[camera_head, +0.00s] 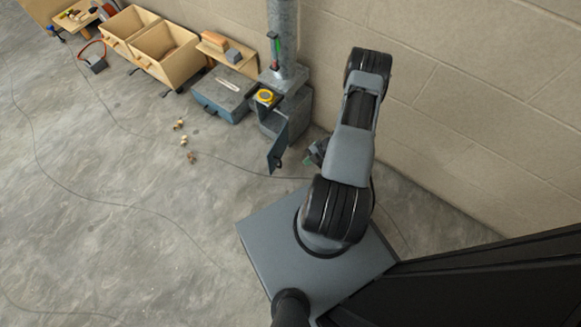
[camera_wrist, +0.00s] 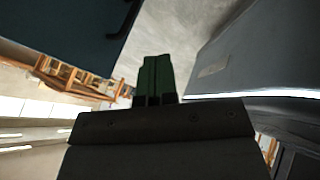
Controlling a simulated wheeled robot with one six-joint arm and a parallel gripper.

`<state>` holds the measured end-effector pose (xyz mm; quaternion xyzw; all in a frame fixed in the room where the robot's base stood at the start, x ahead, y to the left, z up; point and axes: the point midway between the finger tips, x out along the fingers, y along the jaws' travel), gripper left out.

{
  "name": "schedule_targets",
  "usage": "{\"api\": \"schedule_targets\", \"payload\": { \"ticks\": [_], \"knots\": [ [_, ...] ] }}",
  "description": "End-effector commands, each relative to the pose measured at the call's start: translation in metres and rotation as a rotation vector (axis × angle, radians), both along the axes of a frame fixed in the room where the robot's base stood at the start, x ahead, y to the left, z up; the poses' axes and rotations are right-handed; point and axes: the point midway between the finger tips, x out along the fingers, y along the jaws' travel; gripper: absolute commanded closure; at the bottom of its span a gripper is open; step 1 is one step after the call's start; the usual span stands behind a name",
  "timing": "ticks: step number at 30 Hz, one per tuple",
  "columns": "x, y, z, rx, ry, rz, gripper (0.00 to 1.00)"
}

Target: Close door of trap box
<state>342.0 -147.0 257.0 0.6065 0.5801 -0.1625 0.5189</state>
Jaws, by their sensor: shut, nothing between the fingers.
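The trap box (camera_head: 297,112) is a grey metal box at the foot of the round metal column by the wall. Its dark door (camera_head: 278,148) stands open, swung out from the front over the floor. My gripper (camera_head: 315,152) is low, just right of the door in the head view, partly hidden by my arm. In the wrist view its green fingers (camera_wrist: 155,75) are together and empty. A dark blue-green panel with a black handle, apparently the door (camera_wrist: 60,25), fills the upper left there. A grey surface, apparently the box (camera_wrist: 260,55), is at right. I see no contact.
A yellow tape measure (camera_head: 265,97) sits at the box's top left. A blue-grey toolbox (camera_head: 222,95) stands left of it, with wooden drawers (camera_head: 168,55) beyond. Small brass fittings (camera_head: 181,125) and a thin cable lie on the floor. Open floor spreads left.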

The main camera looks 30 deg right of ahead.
Motion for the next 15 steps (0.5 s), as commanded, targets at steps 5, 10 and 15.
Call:
{"api": "schedule_targets", "payload": {
  "ticks": [5, 10, 15],
  "knots": [
    [0.001, 0.009, -0.025, 0.013, 0.024, -0.037, 1.0],
    [0.009, 0.027, -0.051, 0.013, 0.023, -0.034, 1.0],
    [0.018, 0.044, -0.077, 0.013, 0.022, -0.032, 1.0]
  ]
}}
